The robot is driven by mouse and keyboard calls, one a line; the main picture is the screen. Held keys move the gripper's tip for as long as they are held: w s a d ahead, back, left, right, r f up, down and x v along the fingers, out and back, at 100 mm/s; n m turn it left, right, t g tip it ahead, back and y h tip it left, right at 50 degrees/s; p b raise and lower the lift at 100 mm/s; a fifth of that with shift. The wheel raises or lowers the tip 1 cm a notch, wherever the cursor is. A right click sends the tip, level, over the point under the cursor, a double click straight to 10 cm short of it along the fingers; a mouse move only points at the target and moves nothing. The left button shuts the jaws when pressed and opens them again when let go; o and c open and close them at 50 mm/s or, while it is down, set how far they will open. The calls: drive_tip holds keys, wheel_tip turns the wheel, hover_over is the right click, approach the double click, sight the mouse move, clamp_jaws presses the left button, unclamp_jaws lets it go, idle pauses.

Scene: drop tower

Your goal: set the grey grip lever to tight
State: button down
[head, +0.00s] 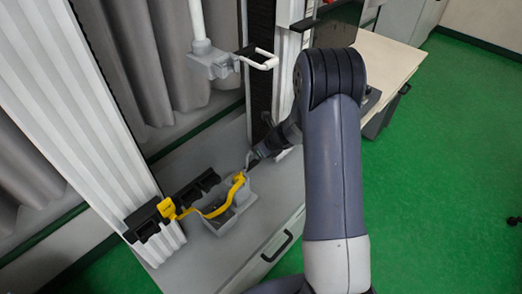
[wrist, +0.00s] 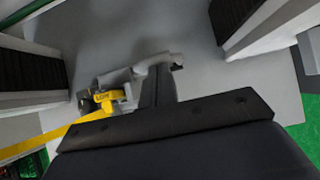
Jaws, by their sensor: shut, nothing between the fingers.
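The grey grip lever (head: 248,158) is a small curved piece near the right end of a yellow bar (head: 214,212) in the head view. In the wrist view the lever (wrist: 152,63) shows as a pale grey bent arm with a dark end. My gripper (head: 256,160) is shut and empty, close beside the lever. In the wrist view its dark fingers (wrist: 158,88) stand right by the lever. I cannot tell whether they touch it. A yellow tag (wrist: 108,96) with small lettering, too blurred to read surely, sits left of the lever.
A grey open box (head: 225,222) stands below the yellow bar on a grey cabinet (head: 272,222). A grey clamp on a white pole (head: 212,65) hangs above. A pale table (head: 385,65) is at the right.

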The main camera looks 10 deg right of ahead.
drive_tip(key=shift+w+a+r, duration=0.2)
drive_tip(key=shift+w, duration=0.05)
idle(0.4)
